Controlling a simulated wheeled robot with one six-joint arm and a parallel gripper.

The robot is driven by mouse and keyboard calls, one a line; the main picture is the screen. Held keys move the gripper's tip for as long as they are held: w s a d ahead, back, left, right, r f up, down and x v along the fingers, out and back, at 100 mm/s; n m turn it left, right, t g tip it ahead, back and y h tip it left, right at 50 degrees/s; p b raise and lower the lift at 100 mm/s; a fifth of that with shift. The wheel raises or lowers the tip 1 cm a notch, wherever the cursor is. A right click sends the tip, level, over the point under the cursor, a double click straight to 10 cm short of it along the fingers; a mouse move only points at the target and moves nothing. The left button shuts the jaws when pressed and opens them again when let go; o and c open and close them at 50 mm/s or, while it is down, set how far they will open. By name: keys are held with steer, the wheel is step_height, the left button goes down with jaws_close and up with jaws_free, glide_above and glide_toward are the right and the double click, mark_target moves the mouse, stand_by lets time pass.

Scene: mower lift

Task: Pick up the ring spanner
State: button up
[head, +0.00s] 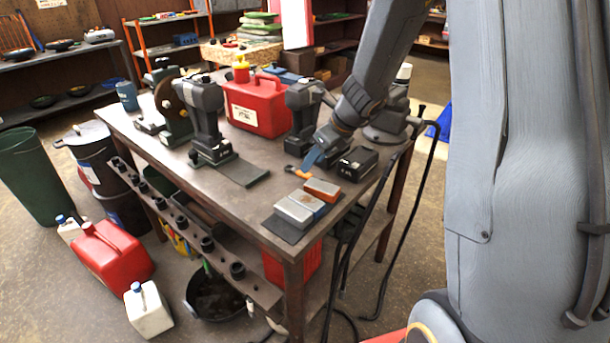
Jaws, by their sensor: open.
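My arm reaches in from the upper right over the workbench (240,205). My gripper (314,156) is open and low over the bench's right half; its jaws are small and partly hidden by the wrist. A blue flat piece shows at the gripper's end; I cannot tell if it is a fingertip or a tool. A small orange piece (297,172) with a rounded end lies just left of and below it, and may be part of the ring spanner. No spanner shape is clear. I cannot tell whether the gripper touches the orange piece.
Grey and orange blocks (298,208) lie on a dark mat at the near corner. A black battery-like block (357,163) is right of the gripper. Cordless tools and a red can (256,108) stand behind and left. Black cables hang at the bench's right edge.

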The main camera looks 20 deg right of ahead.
mark_target(308, 175)
steer(key=x, duration=0.4)
steer(key=shift+a+f, duration=0.15)
jaws_close()
step_height(308, 175, up, 10)
steer(key=p, duration=0.1)
stand_by(0.5)
